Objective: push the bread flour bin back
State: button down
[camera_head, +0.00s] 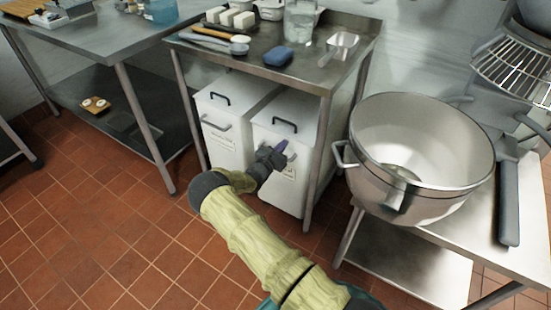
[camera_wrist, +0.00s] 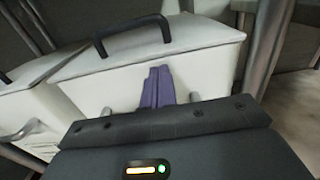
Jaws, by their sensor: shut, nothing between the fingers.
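Two white lidded bins with black handles stand side by side on the floor under the steel table. The right bin (camera_head: 278,192) is in front of my gripper (camera_head: 282,147); the left bin (camera_head: 224,150) is beside it. Their labels are too small to read, so I cannot tell which holds bread flour. My gripper is shut and empty, its purple fingers at the upper front of the right bin. In the wrist view the fingers (camera_wrist: 158,87) overlap the front of the right bin (camera_wrist: 120,88), just below its lid; I cannot tell whether they touch.
The steel table (camera_head: 255,62) above the bins carries a blue sponge (camera_head: 278,56), a scoop (camera_head: 340,46) and a glass jar. Its legs flank the bins. A large steel kettle (camera_head: 420,150) stands on a low table at right. Red tiled floor is clear at left.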

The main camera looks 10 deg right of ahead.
jog(key=shift+w+d+r, duration=0.25)
jog(key=shift+w+d, duration=0.3)
jog(key=shift+w, duration=0.15)
jog(key=shift+r, duration=0.1)
jog(key=p+v, duration=0.3)
jog(key=v, duration=1.1)
jog(key=shift+s+a+f, duration=0.2)
jog(key=shift+s+f, duration=0.05)
jog(key=shift+f, duration=0.1)
